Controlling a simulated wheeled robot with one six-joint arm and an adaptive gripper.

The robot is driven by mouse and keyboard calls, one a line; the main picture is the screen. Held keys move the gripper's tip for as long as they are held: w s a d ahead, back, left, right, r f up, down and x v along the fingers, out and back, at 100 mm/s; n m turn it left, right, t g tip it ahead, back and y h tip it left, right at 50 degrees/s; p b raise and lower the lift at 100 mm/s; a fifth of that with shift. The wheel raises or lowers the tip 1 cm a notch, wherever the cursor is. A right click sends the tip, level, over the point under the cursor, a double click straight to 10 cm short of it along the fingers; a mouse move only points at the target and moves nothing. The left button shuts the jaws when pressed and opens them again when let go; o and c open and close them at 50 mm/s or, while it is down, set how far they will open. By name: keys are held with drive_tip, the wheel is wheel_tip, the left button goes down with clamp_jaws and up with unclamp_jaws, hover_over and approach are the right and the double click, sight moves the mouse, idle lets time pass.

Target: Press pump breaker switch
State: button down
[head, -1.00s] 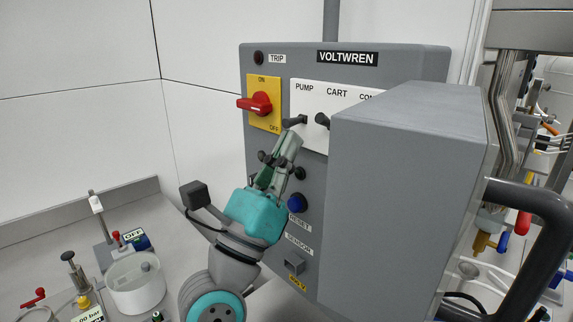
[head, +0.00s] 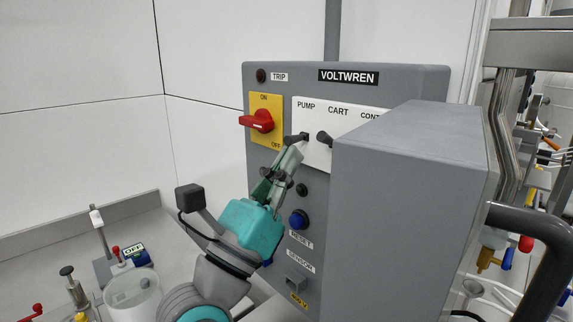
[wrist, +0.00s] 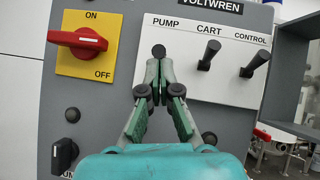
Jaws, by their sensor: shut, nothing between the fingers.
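The pump breaker switch (head: 297,138) is a short black lever under the PUMP label on the white plate of the grey VOLTWREN panel. In the wrist view its round black end (wrist: 159,51) shows just above my fingertips. My gripper (head: 293,152), teal with green-grey fingers, is shut and empty, its tips pointing up at the lever from just below. In the wrist view the fingertips (wrist: 159,64) meet right under the lever's end. I cannot tell whether they touch it.
The CART lever (wrist: 209,54) and CONTROL lever (wrist: 256,62) stand to the right. A red rotary handle (wrist: 77,41) on a yellow plate is at left. A blue RESET button (head: 298,219) is below. A large grey box (head: 412,200) juts out at right.

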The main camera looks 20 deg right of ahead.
drive_tip(key=shift+a+r, duration=0.1)
drive_tip(key=shift+r, duration=0.05)
drive_tip(key=shift+s+a+r+m+g+y, duration=0.2)
drive_tip(key=shift+r+g+y, duration=0.25)
drive_tip(key=shift+g+y, duration=0.3)
drive_tip(key=shift+w+a+r+m+g+y, duration=0.1)
drive_tip(key=shift+r+m+g+y, duration=0.3)
drive_tip(key=shift+y, duration=0.45)
drive_tip(key=shift+r, duration=0.1)
drive_tip(key=d+f+v, duration=0.1)
drive_tip(key=f+v, duration=0.2)
drive_tip(key=v, duration=1)
drive_tip(key=shift+d+r, duration=0.1)
drive_tip(key=shift+r, duration=0.05)
